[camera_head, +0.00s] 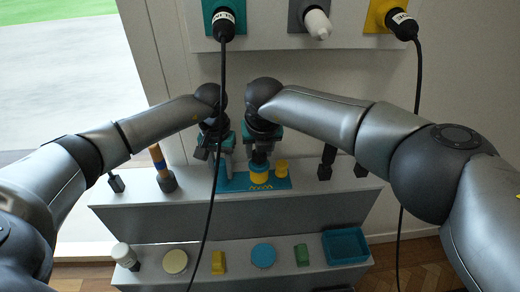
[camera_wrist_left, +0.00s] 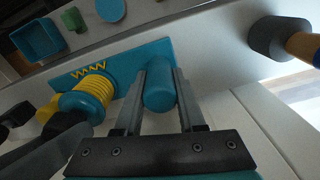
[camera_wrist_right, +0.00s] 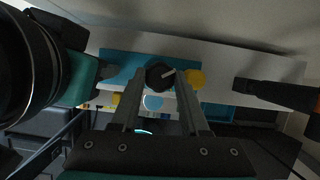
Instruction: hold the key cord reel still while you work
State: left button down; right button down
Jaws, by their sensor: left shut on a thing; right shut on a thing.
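The key cord reel appears to be the teal-based fixture (camera_head: 235,184) on the upper shelf, with a yellow zigzag mark. Its ribbed yellow and teal spool (camera_wrist_left: 90,95) stands beside an upright teal post (camera_wrist_left: 159,88). My left gripper (camera_head: 224,165) is shut on the teal post; its fingers lie on either side in the left wrist view. My right gripper (camera_head: 259,156) is shut on a dark round knob with a pale mark (camera_wrist_right: 158,77), above the yellow spool. A smaller yellow knob (camera_head: 281,167) stands to its right, apart from the gripper. The key itself cannot be made out.
Teal, grey and yellow sockets with plugs line the wall; a black cord (camera_head: 216,150) hangs in front of the shelf. A brown-handled tool (camera_head: 159,165) and dark tools (camera_head: 326,163) flank the fixture. The lower shelf holds small pieces and a teal tray (camera_head: 346,246).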

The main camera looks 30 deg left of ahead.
jog(key=shift+m, duration=0.6)
jog(key=shift+c, duration=2)
grip_release()
jog(key=v, duration=1.2)
jog(key=shift+s, duration=0.2)
jog(key=shift+a, duration=0.15)
